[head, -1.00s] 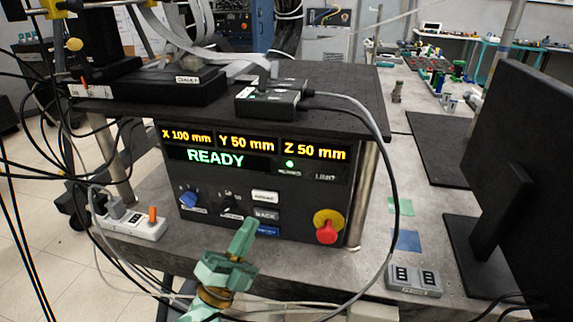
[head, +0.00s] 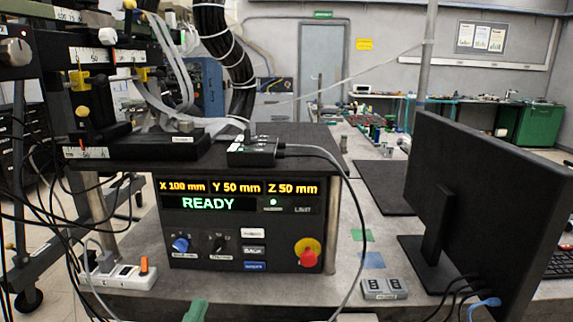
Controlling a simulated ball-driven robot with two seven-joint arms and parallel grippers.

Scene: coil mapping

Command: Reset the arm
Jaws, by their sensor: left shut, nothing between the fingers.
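The black control box (head: 215,222) stands under a black shelf on the grey bench. Its displays read X 100 mm, Y 50 mm, Z 50 mm and READY, and a green lamp (head: 273,202) is lit. Below are a blue knob (head: 181,244), a black knob (head: 219,245), a column of small buttons (head: 253,250) and a red stop button (head: 308,254) on a yellow base. My right gripper is out of view.
A black monitor (head: 484,202) stands at the right. A power strip (head: 122,276) lies left of the box, and a small grey switch box (head: 384,288) lies right of it. Black cables hang at the left; a looping cable (head: 362,225) passes right of the box.

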